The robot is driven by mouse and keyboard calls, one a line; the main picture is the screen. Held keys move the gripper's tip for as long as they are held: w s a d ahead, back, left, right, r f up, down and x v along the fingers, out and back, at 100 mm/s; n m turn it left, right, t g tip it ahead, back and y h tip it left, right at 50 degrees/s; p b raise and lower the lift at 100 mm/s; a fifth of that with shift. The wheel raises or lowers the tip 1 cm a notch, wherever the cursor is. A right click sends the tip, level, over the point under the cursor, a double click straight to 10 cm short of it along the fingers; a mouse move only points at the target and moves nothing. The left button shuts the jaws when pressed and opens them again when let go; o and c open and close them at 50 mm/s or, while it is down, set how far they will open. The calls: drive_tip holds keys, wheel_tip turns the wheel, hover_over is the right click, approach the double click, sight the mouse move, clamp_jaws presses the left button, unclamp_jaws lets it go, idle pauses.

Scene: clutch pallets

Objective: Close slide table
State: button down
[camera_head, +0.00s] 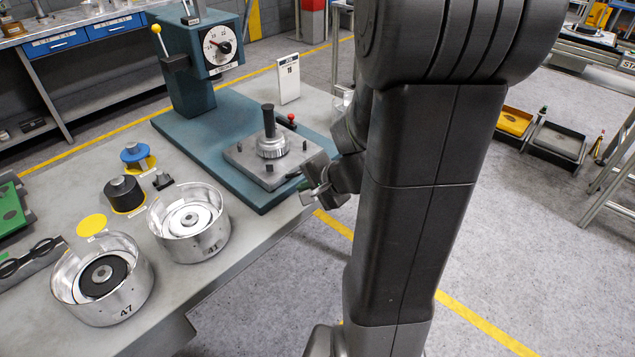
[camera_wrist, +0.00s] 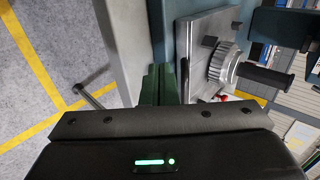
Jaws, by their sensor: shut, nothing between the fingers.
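The slide table is a grey square plate (camera_head: 243,160) on the teal base (camera_head: 236,190) of the press-like stand. A ridged metal hub (camera_head: 272,146) with an upright black handle (camera_head: 268,120) sits on the plate. My gripper (camera_head: 312,193) is shut and empty at the plate's right edge, partly hidden by my own arm. In the wrist view the shut fingers (camera_wrist: 161,85) are beside the plate (camera_wrist: 196,45), which appears turned sideways with its hub (camera_wrist: 224,64) and handle (camera_wrist: 265,76). I cannot tell whether the fingers touch the plate.
A dial column (camera_head: 190,85) stands behind the plate. Two metal bowls, numbered 47 (camera_head: 130,300) and 41 (camera_head: 212,238), stand at the front left of the workbench (camera_head: 185,292). A red-tipped lever (camera_head: 287,122) and white sign (camera_head: 289,80) are behind the plate.

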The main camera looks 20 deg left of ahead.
sight(281, 183)
drive_tip(key=x, duration=0.3)
drive_tip(key=shift+f, duration=0.15)
drive_tip(key=shift+w+a+r+p, duration=0.15)
drive_tip(key=shift+w+a+p, duration=0.1)
drive_tip(key=shift+a, duration=0.35)
drive_tip(key=shift+w+a+r+p, duration=0.1)
drive_tip(key=shift+w+a+p, duration=0.15)
drive_tip(key=shift+a, duration=0.35)
drive_tip(key=shift+w+a, duration=0.3)
drive_tip(key=shift+a, duration=0.35)
drive_tip(key=w+a+p, duration=0.2)
drive_tip(key=w+a, duration=0.1)
drive_tip(key=a, duration=0.4)
drive_tip(key=w+a+p, duration=0.3)
drive_tip(key=a, duration=0.5)
drive_tip(key=w+a+p, duration=0.3)
drive_tip(key=a, duration=0.4)
drive_tip(key=shift+w+a, duration=0.15)
drive_tip(key=shift+a, duration=0.1)
drive_tip(key=shift+r, duration=0.1)
drive_tip(key=shift+w+a, duration=0.1)
